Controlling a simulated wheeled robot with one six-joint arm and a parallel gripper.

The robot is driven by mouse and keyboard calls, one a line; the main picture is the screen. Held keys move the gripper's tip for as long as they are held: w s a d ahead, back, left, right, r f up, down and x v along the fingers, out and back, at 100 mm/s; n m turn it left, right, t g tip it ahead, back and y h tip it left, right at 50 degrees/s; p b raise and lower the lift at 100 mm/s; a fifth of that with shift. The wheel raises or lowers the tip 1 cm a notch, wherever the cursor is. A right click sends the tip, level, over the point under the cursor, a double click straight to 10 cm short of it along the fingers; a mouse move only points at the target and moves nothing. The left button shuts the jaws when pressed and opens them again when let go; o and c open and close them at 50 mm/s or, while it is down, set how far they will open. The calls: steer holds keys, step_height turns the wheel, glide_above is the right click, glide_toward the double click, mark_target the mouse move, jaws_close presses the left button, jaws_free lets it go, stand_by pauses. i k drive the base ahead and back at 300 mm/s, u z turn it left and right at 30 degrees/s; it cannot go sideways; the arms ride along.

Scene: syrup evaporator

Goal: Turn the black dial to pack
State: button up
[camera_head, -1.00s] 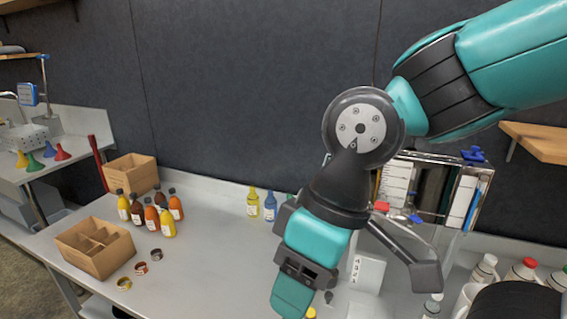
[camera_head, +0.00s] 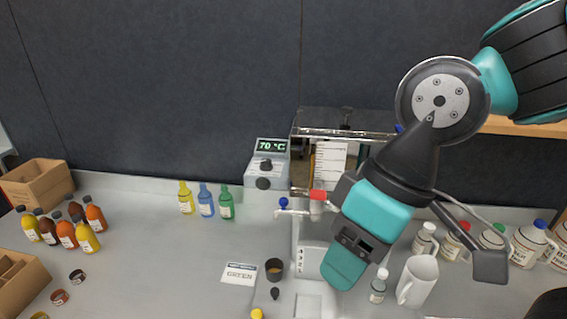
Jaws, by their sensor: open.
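A grey controller box (camera_head: 267,157) stands at the back, left of the glass-sided apparatus, with a lit green display reading 70 °C. A black dial (camera_head: 265,165) is on its front, with another dark round part just below it. The dial's markings and pointer are too small to read. My gripper (camera_head: 417,267) is in the right half of the view, in front of the apparatus. Its fingers are spread wide and hold nothing visible. It is to the right of the dial and well apart from it. My arm hides part of the apparatus.
Yellow, blue and green bottles (camera_head: 206,201) stand left of the controller. A card reading GREEN (camera_head: 239,273) and a dark cup (camera_head: 274,270) are on the bench. The apparatus (camera_head: 330,160) has blue and red taps. A white pitcher (camera_head: 417,281) and several jugs are at right.

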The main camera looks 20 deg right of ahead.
mark_target(266, 165)
steer(key=z, duration=2.85)
steer(key=k, duration=2.15)
steer(key=u, duration=2.05)
steer(key=i, duration=1)
